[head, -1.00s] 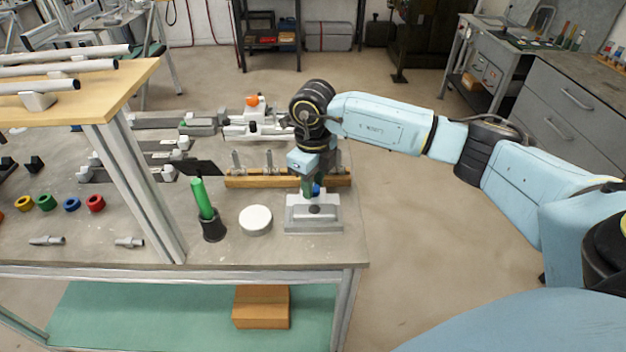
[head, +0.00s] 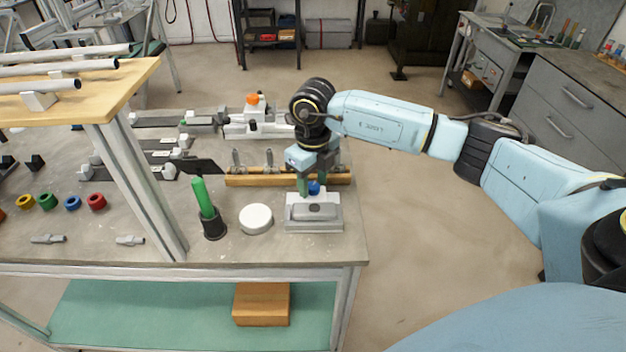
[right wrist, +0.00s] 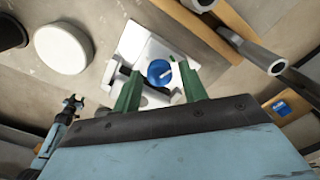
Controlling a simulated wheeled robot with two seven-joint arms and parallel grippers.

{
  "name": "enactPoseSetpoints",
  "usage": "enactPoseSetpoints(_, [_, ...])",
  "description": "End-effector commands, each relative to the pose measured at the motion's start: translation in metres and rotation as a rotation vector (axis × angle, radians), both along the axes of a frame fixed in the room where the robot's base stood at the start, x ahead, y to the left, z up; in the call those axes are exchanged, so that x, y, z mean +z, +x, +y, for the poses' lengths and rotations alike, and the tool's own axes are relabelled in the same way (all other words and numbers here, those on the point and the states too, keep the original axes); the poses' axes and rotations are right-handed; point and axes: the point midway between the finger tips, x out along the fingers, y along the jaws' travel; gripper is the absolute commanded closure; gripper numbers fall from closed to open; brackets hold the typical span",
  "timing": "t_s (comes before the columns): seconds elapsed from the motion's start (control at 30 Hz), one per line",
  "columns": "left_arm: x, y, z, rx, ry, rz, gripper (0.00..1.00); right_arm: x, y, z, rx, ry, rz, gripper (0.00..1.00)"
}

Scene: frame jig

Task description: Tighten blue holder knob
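The blue knob (head: 314,188) sits on top of the light grey holder (head: 313,224) at the table's right front corner. My right gripper (head: 315,189) points down over it. In the right wrist view the green fingers (right wrist: 161,92) are apart on either side of the blue knob (right wrist: 160,72), which has a pale bar on it. Gaps show between knob and fingers, so the gripper looks open. A small light blue arm part (right wrist: 62,128) at the lower left of the wrist view may be my left gripper; its fingers are too small to judge.
A white disc (head: 256,219) and a black cup (head: 214,226) with a green handle stand left of the holder. A wooden rail (head: 243,181) with metal clamps lies behind it. A shelf post (head: 145,195) rises farther left. The table's front edge is close.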

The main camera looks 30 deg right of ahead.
Motion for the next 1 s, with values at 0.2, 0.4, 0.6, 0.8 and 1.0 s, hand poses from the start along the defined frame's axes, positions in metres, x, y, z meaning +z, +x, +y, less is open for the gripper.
enactPoseSetpoints(0.2, [0.000,0.000,0.000,0.000,0.000,0.001,0.50,-0.001,-0.001,0.000,0.001,0.000,0.002,0.49])
enactPoseSetpoints(0.4, [0.000,0.000,0.000,0.000,0.000,0.001,0.50,0.004,0.000,0.000,0.002,0.001,0.000,0.49])
enactPoseSetpoints(0.6, [0.002,-0.001,0.000,0.000,0.000,0.001,0.50,0.038,0.001,0.000,0.001,0.001,-0.003,0.49])
enactPoseSetpoints(0.8, [0.003,-0.001,0.000,0.000,0.000,0.001,0.50,0.084,0.000,0.000,0.001,0.001,-0.003,0.49])
enactPoseSetpoints(1.0, [0.004,-0.001,0.000,0.000,0.000,0.001,0.50,0.119,0.000,0.000,0.001,0.000,-0.001,0.49])
